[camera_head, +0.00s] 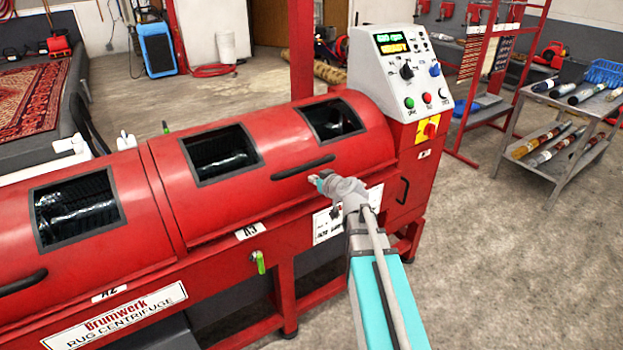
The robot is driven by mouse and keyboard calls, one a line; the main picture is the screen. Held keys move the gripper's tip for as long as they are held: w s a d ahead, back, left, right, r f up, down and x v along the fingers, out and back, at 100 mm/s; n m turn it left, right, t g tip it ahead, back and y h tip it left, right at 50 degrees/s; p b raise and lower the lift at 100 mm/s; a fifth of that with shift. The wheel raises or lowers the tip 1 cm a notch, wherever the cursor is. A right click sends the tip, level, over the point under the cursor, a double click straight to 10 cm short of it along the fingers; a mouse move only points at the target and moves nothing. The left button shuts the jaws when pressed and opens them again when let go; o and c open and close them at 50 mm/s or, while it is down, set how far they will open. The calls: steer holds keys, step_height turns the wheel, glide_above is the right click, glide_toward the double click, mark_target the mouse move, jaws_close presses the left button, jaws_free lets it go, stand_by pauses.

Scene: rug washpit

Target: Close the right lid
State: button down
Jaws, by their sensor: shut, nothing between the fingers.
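The right lid (237,203), marked A3, is the curved red cover at the right end of the red rug centrifuge. It has two dark windows and a black bar handle (303,167). The lid lies down over the drum, roughly in line with the left lid (140,200). I cannot tell whether its lower edge is fully seated. My gripper (317,180) is shut and empty, just below the right end of the handle, in front of the lid. Whether it touches the lid is not clear.
A control panel (409,80) with a lit display and buttons stands at the machine's right end. A green-handled valve (258,262) sticks out below the lid. A grey cart (560,150) with rolled pieces stands at right. The floor between is clear.

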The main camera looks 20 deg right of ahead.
mark_target(309, 188)
steer(key=shift+s+d+f+b, duration=0.1)
steer(key=shift+s+f+b, duration=0.1)
steer(key=shift+f+b, duration=0.75)
steer(key=shift+s+d+f+b, duration=0.15)
steer(key=shift+f+b, duration=0.45)
steer(key=shift+f, duration=0.5)
steer(key=shift+a, duration=0.1)
steer(key=shift+r, duration=0.1)
